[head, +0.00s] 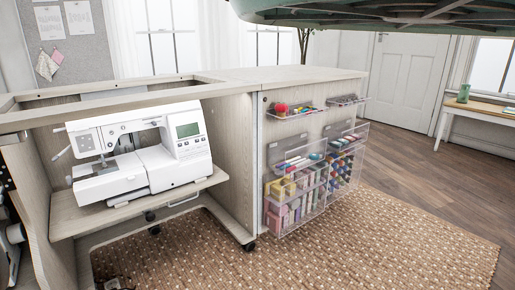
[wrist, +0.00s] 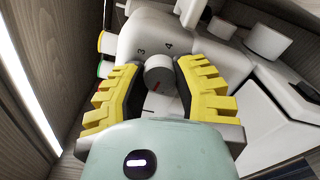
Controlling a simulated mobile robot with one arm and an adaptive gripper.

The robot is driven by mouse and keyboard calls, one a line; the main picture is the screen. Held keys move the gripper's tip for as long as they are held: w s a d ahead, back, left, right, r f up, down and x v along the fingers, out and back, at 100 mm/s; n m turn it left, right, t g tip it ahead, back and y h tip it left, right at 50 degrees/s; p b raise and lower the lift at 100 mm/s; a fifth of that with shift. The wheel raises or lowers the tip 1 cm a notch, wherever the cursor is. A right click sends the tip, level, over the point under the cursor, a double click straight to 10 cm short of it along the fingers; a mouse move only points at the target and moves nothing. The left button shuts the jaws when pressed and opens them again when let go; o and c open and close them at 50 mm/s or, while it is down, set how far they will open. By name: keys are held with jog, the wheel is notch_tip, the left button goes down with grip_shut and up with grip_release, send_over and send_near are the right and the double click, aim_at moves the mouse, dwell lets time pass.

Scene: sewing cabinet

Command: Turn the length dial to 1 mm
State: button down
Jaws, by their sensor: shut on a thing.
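The length dial (wrist: 158,74) is a grey round knob in the wrist view. A red mark shows on its face, at its lower side. The printed numbers 3 and 4 show on the pale housing (wrist: 192,42) above it. Other numbers are hidden or too small to read. My gripper (wrist: 156,70) has yellow ribbed fingers, one on each side of the dial, and is shut on it. In the head view I cannot make out the gripper or the dial.
A white sewing machine (head: 140,152) sits on a cabinet shelf (head: 85,217) in the head view. Clear bins (head: 283,222) of sewing supplies hang on the cabinet's side. In the wrist view, a wooden wall (wrist: 45,85) stands close at left. A rug (head: 400,230) covers open floor.

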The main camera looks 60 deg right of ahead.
jog(key=shift+n, duration=0.4)
jog(key=c, duration=0.6)
grip_release()
jog(key=v, duration=1.2)
dwell(0.3)
jog(key=shift+r, duration=0.1)
